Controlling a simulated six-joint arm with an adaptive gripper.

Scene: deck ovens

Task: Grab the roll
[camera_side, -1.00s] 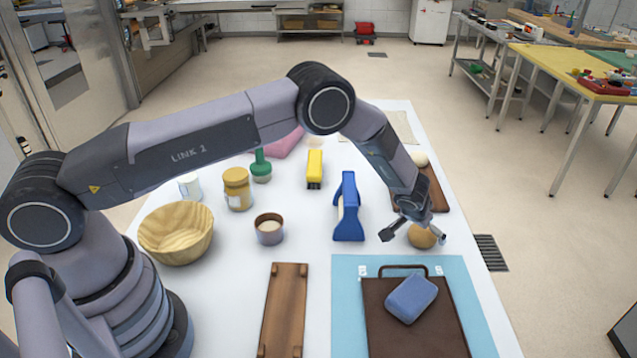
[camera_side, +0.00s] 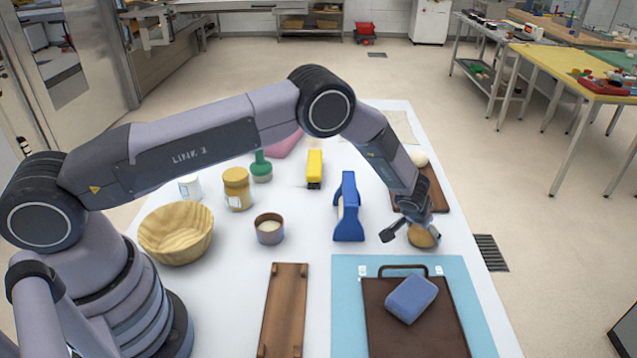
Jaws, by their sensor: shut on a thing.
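The roll (camera_side: 423,237) is a round, golden-brown bun on the white table, near its right edge. My gripper (camera_side: 410,232) is over the roll, pointing down, and its fingers are shut on it. One dark finger shows at the roll's left side; the other finger is partly hidden behind the hand and roll. The roll's upper part is covered by the gripper. The roll appears to be at table height; I cannot tell whether it touches the table.
A blue dispenser (camera_side: 349,213) stands left of the gripper. A brown board (camera_side: 440,196) with a pale ball (camera_side: 419,158) lies behind it. In front, a blue sponge (camera_side: 411,299) lies on a dark brown case (camera_side: 385,335) over a light blue mat (camera_side: 345,300). A wooden bowl (camera_side: 176,236) is further left.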

